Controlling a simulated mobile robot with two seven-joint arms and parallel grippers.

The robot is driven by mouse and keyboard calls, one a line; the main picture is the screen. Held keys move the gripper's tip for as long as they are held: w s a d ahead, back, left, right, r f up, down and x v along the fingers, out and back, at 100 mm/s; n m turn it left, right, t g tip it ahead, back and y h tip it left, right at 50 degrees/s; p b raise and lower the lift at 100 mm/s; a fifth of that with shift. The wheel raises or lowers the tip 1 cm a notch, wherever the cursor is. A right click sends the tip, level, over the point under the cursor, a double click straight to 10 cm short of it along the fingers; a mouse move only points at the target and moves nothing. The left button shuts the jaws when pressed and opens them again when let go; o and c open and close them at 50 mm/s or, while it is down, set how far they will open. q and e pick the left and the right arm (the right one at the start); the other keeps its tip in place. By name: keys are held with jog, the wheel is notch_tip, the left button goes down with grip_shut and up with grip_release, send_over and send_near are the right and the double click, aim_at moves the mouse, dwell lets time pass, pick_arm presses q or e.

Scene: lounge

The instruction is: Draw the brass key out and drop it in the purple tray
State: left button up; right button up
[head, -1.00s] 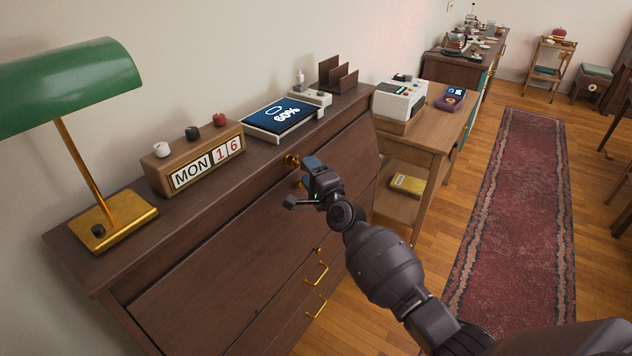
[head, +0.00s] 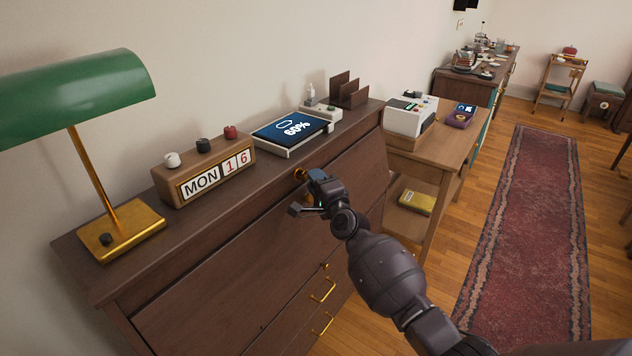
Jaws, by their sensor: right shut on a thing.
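My right gripper (head: 307,194) is at the front of the dark wooden cabinet (head: 225,258), just below and right of a round brass fitting (head: 300,174). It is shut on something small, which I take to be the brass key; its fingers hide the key. I cannot tell how far the key sits in the lock. The purple tray (head: 459,119) is on the light wooden side table to the right, with a small blue-faced thing in or on it. My left gripper is not in view.
On the cabinet stand a green lamp (head: 75,92), a calendar block (head: 205,170), a tablet on a stand (head: 290,133) and a brown rack (head: 348,90). A white device (head: 409,115) stands left of the tray. Brass handles (head: 322,291) jut from the cabinet front. The red rug (head: 530,220) is clear.

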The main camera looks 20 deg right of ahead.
jog(key=shift+s, duration=0.1)
jog(key=shift+s+d, duration=0.25)
jog(key=shift+s+d, duration=0.3)
jog(key=shift+s, duration=0.1)
dwell(0.3)
jog(key=shift+s+d, duration=0.15)
jog(key=shift+s, duration=0.05)
jog(key=shift+s+d+p, duration=0.3)
jog(key=shift+s, duration=0.05)
dwell(0.4)
jog(key=shift+s, duration=0.1)
jog(key=s+d, duration=0.2)
jog(key=s, duration=0.1)
jog(key=shift+d+p, duration=0.25)
jog(key=shift+p, duration=0.05)
dwell(0.5)
